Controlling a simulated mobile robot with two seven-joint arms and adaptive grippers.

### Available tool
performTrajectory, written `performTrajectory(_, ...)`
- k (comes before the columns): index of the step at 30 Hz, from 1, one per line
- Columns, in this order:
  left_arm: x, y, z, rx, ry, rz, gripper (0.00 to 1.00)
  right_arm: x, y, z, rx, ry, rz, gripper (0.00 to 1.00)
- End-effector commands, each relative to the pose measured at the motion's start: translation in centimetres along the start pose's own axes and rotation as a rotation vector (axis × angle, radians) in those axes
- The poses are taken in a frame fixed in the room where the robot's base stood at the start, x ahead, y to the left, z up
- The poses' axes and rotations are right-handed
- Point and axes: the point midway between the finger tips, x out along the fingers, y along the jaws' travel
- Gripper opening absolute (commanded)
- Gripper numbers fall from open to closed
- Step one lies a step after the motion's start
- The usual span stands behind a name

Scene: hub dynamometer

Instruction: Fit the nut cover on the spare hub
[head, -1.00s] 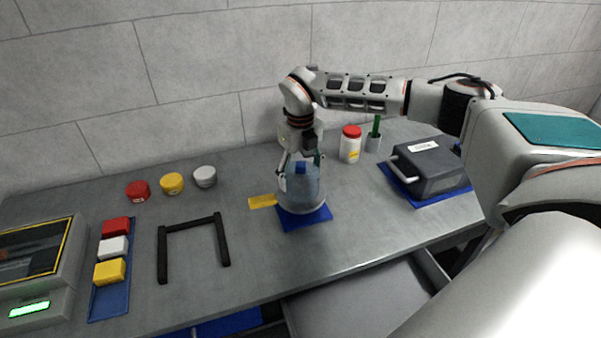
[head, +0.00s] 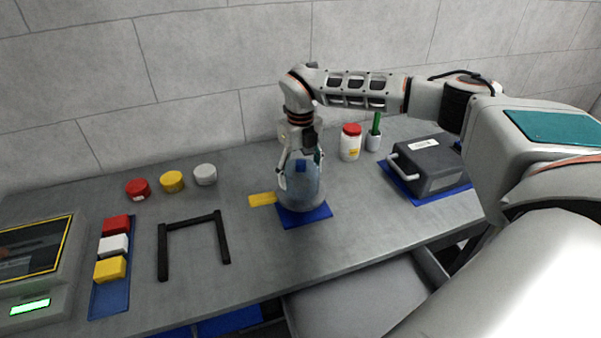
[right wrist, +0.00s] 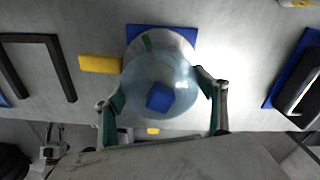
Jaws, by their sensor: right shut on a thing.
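A clear bluish dome (head: 309,181) stands over the blue mat (head: 318,217) near the middle of the bench, with a blue block (head: 302,166) showing at its upper part. The dome also shows in the right wrist view (right wrist: 150,72), with the blue block (right wrist: 159,97) in front of its middle. My right gripper (head: 298,178) points down, its fingers shut on the dome's two sides. A pale round shape lies behind the dome; I cannot tell whether it is the spare hub. Which thing is the nut cover is unclear. My left gripper (right wrist: 52,140) seems to show small at lower left in the wrist view.
Red (head: 138,189), yellow (head: 172,181) and grey (head: 205,174) round caps stand at the back left. A yellow tag (head: 262,199) lies beside the mat. A black frame (head: 192,222), a white jar (head: 350,147) and a dark case (head: 430,165) flank it. An open drawer (head: 355,300) juts below.

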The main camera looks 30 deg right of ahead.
Motion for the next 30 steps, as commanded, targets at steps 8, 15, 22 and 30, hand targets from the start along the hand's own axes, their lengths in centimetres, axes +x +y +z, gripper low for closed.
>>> performTrajectory(8,0.1,0.0,0.1,0.002,0.0,0.0,0.25,0.3,0.0,0.0,0.0,0.0,0.0,0.49)
performTrajectory(15,0.2,-0.3,0.2,0.012,0.001,0.0,0.25,0.7,0.0,0.0,0.0,-0.001,0.0,0.49)
performTrajectory(22,0.4,-0.5,0.2,0.018,0.003,0.0,0.25,1.1,0.0,0.0,0.0,0.0,0.0,0.49)
performTrajectory(30,0.4,-0.4,0.2,0.016,0.004,0.0,0.25,1.2,0.0,0.0,0.0,0.0,0.0,0.78)
